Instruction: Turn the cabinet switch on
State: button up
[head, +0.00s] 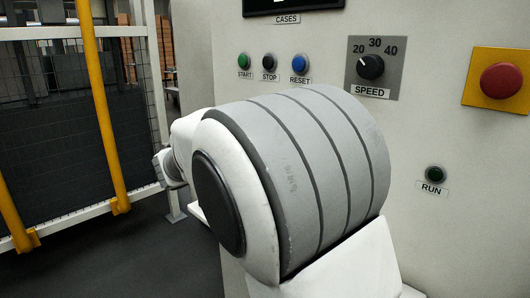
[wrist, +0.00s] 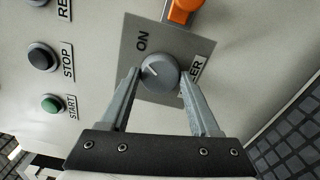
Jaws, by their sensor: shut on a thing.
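The cabinet switch (wrist: 160,73) is a round grey knob on a dark grey plate (wrist: 131,62) in the wrist view. Its short white mark points to the left, slightly upward in the picture. The word ON is printed above and left of the knob. A label ending in "ER" is partly hidden at its right. My gripper (wrist: 157,78) is shut on the knob, with one finger on each side. In the head view my arm covers the switch and the gripper.
START (head: 244,60), STOP (head: 269,61) and RESET (head: 299,63) buttons sit on the cabinet, with a SPEED dial (head: 370,67), a red emergency button (head: 501,81) and a RUN lamp (head: 435,174). An orange part (wrist: 183,10) lies close above the switch. A yellow-posted mesh fence (head: 98,100) stands left.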

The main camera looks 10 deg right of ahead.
jog(key=shift+f+m+b, duration=0.1)
jog(key=shift+m+b, duration=1)
jog(key=shift+b, duration=0.1)
jog(key=o, duration=1.4)
jog(key=shift+c, duration=0.2)
jog(key=p+v, duration=0.3)
jog(key=v, duration=1.4)
jog(key=shift+a, duration=0.2)
jog(key=shift+s, duration=0.15)
